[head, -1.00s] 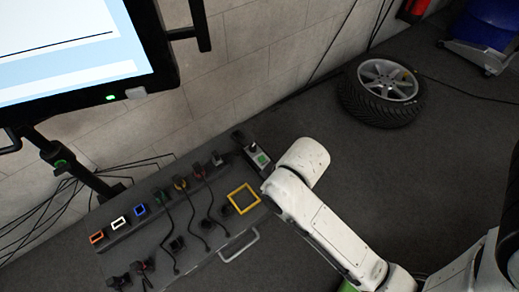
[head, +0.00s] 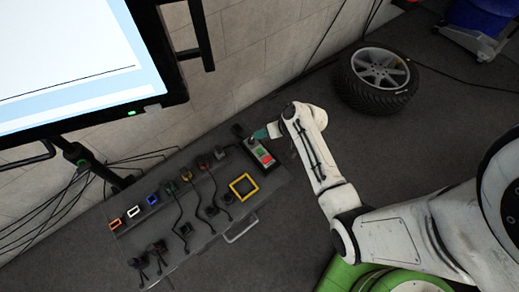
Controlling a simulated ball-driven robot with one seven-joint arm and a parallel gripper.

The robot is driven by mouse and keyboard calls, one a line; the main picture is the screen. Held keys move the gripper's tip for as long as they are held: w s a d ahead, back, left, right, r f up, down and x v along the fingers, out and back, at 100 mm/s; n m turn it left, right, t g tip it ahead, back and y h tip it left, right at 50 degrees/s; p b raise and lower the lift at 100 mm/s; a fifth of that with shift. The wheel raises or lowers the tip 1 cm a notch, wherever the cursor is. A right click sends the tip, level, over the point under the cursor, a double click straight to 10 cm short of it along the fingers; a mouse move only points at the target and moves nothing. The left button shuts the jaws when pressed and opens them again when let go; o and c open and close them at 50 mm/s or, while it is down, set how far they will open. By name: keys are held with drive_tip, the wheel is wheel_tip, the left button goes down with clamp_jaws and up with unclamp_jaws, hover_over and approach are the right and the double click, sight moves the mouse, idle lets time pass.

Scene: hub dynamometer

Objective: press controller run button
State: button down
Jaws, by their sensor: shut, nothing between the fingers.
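The controller (head: 254,150) is a small grey box at the right end of the dark bench top. Its face shows a green button and a red button (head: 267,159). The green button lies just above the red one. The gripper is shut and empty. I cannot tell whether its tip touches the controller.
A yellow square frame (head: 243,187) and several cabled plugs lie on the bench (head: 203,242). A large monitor (head: 85,70) hangs at upper left. A tyre (head: 376,78) lies on the floor at upper right. Floor right of the bench is mostly open.

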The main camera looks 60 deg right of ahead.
sight(262, 151)
drive_tip(key=shift+d+f, duration=0.15)
drive_tip(key=shift+d, duration=0.2)
wheel_tip(262, 151, down, 9)
drive_tip(key=b, duration=0.7)
drive_tip(key=shift+b, duration=0.4)
idle(1.6)
drive_tip(key=shift+f+b, duration=0.3)
drive_tip(key=shift+f+b, duration=0.35)
drive_tip(key=shift+f, duration=0.1)
idle(1.0)
drive_tip(key=shift+r, duration=0.1)
drive_tip(key=shift+r+p, duration=0.75)
drive_tip(key=shift+p, duration=0.05)
